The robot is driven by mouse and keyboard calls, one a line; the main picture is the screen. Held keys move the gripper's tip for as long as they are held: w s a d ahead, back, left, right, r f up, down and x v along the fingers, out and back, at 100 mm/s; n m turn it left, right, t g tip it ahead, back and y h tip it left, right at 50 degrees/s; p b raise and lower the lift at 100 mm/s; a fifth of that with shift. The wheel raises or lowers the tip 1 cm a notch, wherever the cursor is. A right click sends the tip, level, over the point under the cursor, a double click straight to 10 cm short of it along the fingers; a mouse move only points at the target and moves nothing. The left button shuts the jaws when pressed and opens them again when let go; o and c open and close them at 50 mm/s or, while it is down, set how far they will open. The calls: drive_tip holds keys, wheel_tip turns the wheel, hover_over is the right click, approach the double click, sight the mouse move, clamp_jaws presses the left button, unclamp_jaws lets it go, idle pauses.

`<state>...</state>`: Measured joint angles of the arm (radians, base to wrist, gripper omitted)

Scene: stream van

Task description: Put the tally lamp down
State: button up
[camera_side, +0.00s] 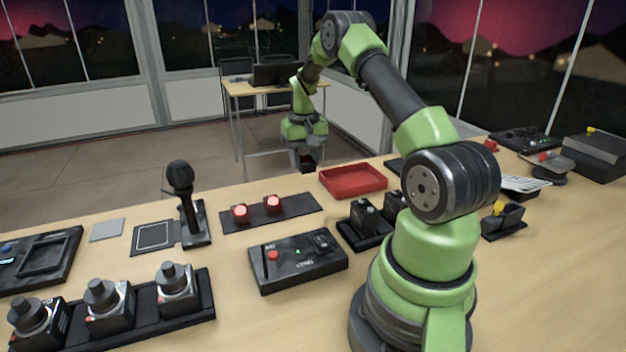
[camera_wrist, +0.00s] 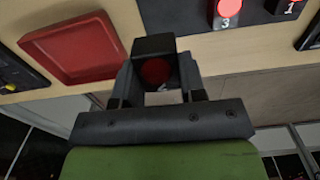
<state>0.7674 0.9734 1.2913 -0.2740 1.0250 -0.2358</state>
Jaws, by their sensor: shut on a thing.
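My gripper (camera_side: 307,158) is shut on the tally lamp (camera_side: 307,166), a small dark block held in the air by the table's far edge. In the wrist view my gripper (camera_wrist: 157,78) has the tally lamp (camera_wrist: 153,46) between its fingers; a dull red round face shows between them. Two lit red lamps (camera_side: 240,213) (camera_side: 273,203) sit on a dark strip (camera_side: 303,207), whose right end is bare. In the wrist view they are marked 3 (camera_wrist: 228,8) and 1. A shallow red tray (camera_side: 352,192) lies right of the strip, empty.
A microphone (camera_side: 181,180) stands left of the strip. A black box with a red button (camera_side: 298,262) lies in front of it. Dark knobbed units (camera_side: 365,215) stand near the tray. Bare wood lies between the strip and the tray. Beyond the table edge is open floor.

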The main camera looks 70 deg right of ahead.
sight(348, 180)
drive_tip(key=s+d, duration=0.8)
drive_tip(key=d, duration=0.1)
drive_tip(key=f, duration=0.5)
drive_tip(key=shift+s, duration=0.2)
drive_tip(key=shift+f, duration=1.95)
drive_tip(key=o, duration=0.9)
drive_tip(key=shift+f, duration=0.15)
drive_tip(key=shift+o, duration=0.2)
